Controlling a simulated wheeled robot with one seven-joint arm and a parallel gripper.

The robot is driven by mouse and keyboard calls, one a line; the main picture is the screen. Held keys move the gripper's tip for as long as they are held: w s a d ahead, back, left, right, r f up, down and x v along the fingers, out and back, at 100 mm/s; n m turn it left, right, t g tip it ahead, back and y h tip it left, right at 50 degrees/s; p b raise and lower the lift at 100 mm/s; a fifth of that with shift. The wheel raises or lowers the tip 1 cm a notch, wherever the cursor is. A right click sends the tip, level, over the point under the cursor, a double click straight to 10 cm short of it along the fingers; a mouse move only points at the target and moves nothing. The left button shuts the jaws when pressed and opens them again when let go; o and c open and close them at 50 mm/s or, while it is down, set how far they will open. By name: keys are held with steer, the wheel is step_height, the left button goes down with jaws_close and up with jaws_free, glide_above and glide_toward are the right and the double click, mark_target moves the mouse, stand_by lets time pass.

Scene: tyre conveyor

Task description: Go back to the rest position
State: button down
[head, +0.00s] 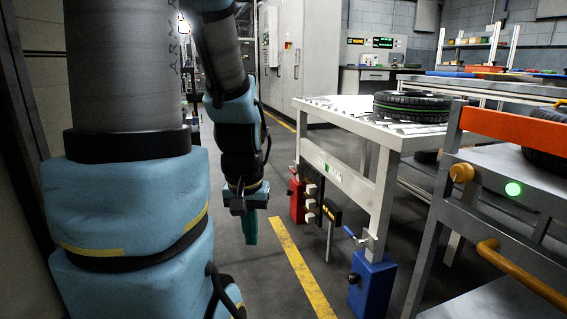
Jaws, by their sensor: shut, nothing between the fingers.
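My gripper (250,228) is at the end of my blue and grey arm, in the middle left of the head view. It points down and is shut and empty, with green fingertips. It hangs over open floor, to the left of the white conveyor table and apart from it. My upper arm fills the left of the view and hides what is behind it.
A tyre with a green stripe (411,106) lies on the white conveyor table (330,110). A grey trolley with an orange bar (510,128) stands close on the right. A blue box (372,283) and a red box (297,200) are under the table.

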step_height(320, 180, up, 34)
steer(key=p, duration=3.2)
steer(key=shift+p, duration=0.3)
